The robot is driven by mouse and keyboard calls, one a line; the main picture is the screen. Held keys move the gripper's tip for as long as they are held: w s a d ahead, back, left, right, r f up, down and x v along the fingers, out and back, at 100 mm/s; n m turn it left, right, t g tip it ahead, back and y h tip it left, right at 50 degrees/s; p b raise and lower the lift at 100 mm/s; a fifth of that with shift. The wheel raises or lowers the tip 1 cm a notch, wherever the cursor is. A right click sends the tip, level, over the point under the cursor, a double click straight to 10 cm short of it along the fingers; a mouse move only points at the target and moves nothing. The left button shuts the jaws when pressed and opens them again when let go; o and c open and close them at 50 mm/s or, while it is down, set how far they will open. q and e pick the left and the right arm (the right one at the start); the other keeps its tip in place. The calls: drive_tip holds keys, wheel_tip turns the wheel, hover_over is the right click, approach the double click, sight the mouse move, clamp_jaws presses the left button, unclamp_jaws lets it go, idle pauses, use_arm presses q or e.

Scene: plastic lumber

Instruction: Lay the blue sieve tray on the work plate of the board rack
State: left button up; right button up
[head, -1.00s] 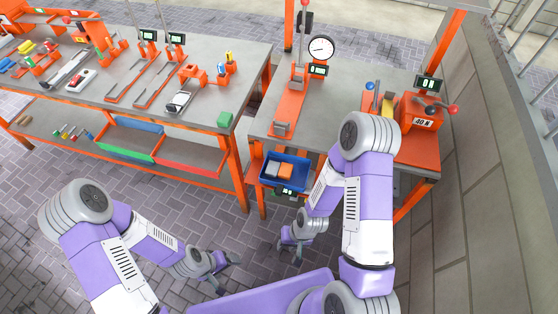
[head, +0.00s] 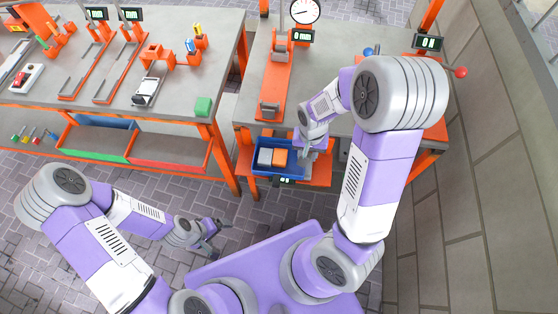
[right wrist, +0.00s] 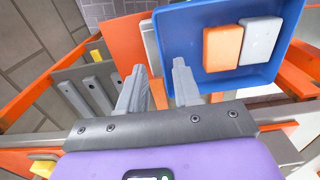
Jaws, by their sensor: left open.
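A blue tray (head: 262,171) holding an orange block and a light grey block sits in an orange frame at the front of the right bench. In the right wrist view the tray (right wrist: 205,18) fills the upper right; no sieve holes can be made out. My right gripper (head: 310,152) is at the tray's right side. In its wrist view the fingers (right wrist: 160,66) are apart, one overlapping the tray's near side; contact cannot be told. My left gripper (head: 217,238) is open and empty above the floor. Grey upright slats (right wrist: 88,95) in an orange frame may be the board rack.
The right bench carries an orange fixture (head: 278,75) and a dial gauge (head: 304,10). A block wall (head: 470,190) bounds the right side.

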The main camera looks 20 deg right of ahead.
wheel_tip(320, 180, down, 4)
drive_tip(key=shift+s+a+r+b, duration=0.15)
drive_tip(key=shift+b, duration=0.45)
clamp_jaws()
